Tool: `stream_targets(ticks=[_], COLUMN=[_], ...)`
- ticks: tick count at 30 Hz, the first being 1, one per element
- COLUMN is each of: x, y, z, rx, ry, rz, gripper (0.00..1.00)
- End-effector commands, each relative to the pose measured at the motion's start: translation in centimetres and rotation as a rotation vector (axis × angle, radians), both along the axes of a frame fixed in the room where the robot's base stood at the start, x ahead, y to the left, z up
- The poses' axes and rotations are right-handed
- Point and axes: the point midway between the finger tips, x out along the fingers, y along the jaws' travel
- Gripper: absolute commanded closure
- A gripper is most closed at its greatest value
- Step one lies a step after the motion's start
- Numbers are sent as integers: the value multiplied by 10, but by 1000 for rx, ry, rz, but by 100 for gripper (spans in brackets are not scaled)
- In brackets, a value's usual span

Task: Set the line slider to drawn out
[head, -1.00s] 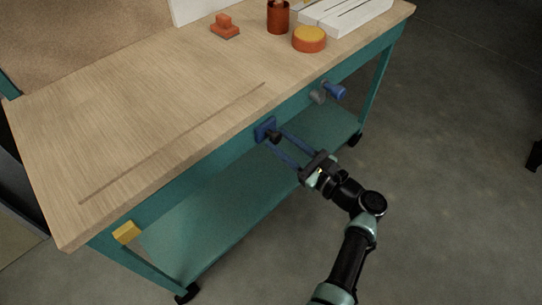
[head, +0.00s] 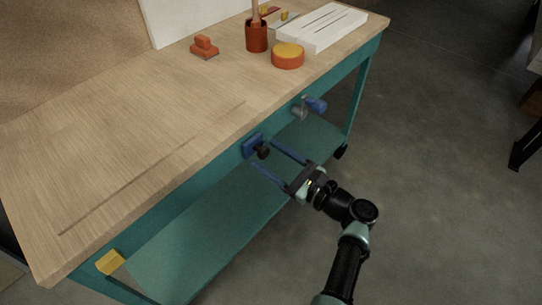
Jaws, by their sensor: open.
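A blue plate (head: 251,146) with a dark round knob (head: 263,152) is mounted on the teal front rail of the workbench. I take this to be the line slider, though no label shows. My gripper (head: 262,154) is open, with its two long blue fingers pointing at the rail. In the head view the fingertips lie on either side of the knob, one above and one below. I see no contact, and the depth between fingers and knob is hard to tell.
A blue and grey fitting (head: 312,105) sits further right on the rail, and a yellow block (head: 110,262) at the left corner. The wooden top (head: 130,130) holds an orange block (head: 205,47), a cup (head: 257,37) and a yellow-topped disc (head: 288,55). A lower shelf (head: 200,225) lies beneath.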

Motion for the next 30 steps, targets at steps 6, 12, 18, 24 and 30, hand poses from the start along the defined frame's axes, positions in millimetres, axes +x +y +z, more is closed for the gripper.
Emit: stream_targets(ticks=[6,12,18,24,30], x=[-14,-41,-65,-78,-80], y=[-19,-55,-85,-100,-102], z=[1,2,1,0,0], rx=[1,2,0,-1,-1], ry=[1,1,0,0,0], rz=[-4,-6,-5,-1,-1], gripper=[31,31,31,31,31])
